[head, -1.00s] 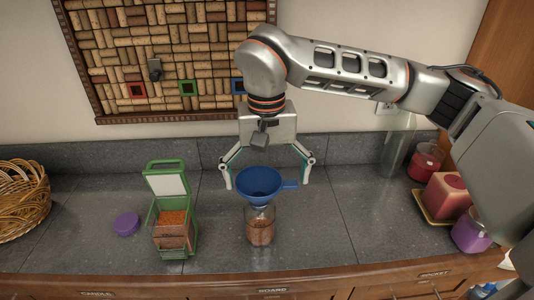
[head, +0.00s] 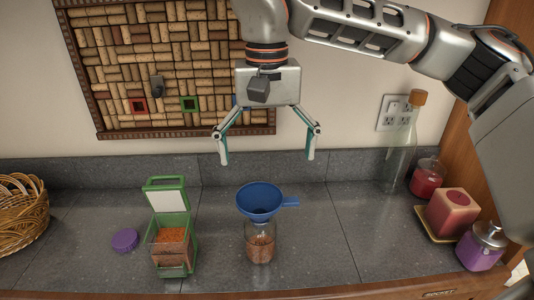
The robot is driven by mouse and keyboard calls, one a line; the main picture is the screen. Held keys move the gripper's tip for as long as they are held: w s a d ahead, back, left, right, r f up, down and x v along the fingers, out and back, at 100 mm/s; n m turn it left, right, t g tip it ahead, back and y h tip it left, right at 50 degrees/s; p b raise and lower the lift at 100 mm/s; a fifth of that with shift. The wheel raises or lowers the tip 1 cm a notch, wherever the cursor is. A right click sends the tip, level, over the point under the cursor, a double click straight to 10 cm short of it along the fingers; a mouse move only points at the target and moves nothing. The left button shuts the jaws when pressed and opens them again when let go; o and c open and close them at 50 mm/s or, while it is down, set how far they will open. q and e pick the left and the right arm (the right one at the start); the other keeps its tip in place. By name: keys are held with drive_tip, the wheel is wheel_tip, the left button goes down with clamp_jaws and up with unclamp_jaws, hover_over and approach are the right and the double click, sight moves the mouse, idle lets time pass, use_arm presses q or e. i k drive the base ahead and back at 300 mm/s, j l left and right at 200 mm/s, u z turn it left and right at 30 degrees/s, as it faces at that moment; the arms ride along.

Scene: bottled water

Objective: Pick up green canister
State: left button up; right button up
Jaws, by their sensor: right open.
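The green canister (head: 171,243) stands on the counter left of centre, a clear-sided box with a green frame and orange-brown grains inside. Its green-rimmed lid (head: 166,194) is raised. My right gripper (head: 267,161) is open and empty, fingers pointing down. It hangs above and behind a blue funnel (head: 261,199), to the right of the canister and apart from both. The funnel sits on the mouth of a clear jar (head: 260,243) with brown contents. My left gripper is not in view.
A purple lid (head: 125,240) lies left of the canister. A wicker basket (head: 20,212) is at the far left. A glass bottle (head: 400,150), a red jar (head: 427,178), a red block-shaped candle (head: 452,212) and a purple jar (head: 481,247) stand at the right. The counter (head: 335,235) right of the funnel is clear.

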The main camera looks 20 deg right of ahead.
sight(170, 240)
drive_tip(key=k, duration=1)
